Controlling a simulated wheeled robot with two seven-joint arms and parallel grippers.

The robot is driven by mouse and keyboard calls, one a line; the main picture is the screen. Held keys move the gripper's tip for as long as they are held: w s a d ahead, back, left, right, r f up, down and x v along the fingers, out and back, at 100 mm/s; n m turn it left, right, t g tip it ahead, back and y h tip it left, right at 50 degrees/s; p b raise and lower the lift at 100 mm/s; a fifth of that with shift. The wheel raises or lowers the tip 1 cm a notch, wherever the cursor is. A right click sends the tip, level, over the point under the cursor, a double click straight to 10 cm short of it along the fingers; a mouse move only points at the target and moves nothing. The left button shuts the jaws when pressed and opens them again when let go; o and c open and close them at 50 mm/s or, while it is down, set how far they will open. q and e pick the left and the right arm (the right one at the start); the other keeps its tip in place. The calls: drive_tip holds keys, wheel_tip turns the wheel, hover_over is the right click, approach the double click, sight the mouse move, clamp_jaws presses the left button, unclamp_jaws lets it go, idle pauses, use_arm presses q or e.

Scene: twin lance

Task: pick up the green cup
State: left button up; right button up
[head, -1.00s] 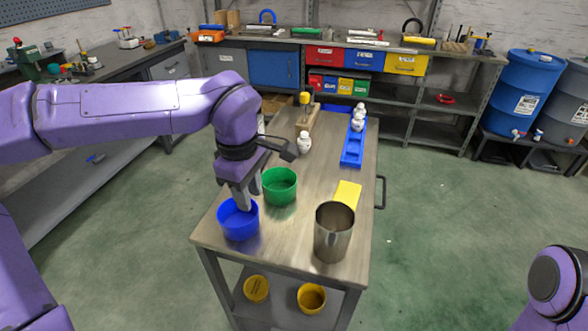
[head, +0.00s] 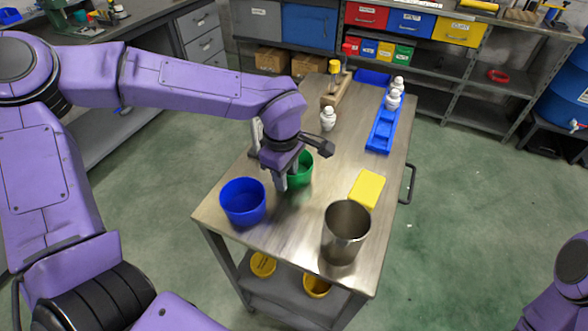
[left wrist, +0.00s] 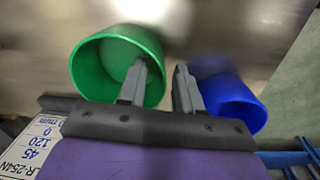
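The green cup (head: 303,170) stands upright on the metal cart top, partly hidden behind my left gripper (head: 283,182) in the head view. In the left wrist view the green cup (left wrist: 92,72) fills the upper left. There my left gripper (left wrist: 162,68) shows its two fingers apart. One finger reaches over the cup's opening and the other is outside, on the blue cup's side, with the green rim wall between them. I cannot tell whether either finger touches the wall. My right gripper is out of view; only part of my right arm shows.
A blue cup (head: 242,202) stands close by, also in the left wrist view (left wrist: 232,98). A steel cup (head: 345,235), yellow block (head: 367,188), white bottle (head: 328,120) and blue tray (head: 381,136) with white bottles share the cart top (head: 285,240). Yellow cups sit on the lower shelf.

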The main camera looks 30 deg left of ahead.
use_arm(q)
drive_tip(key=shift+f, duration=0.6)
clamp_jaws()
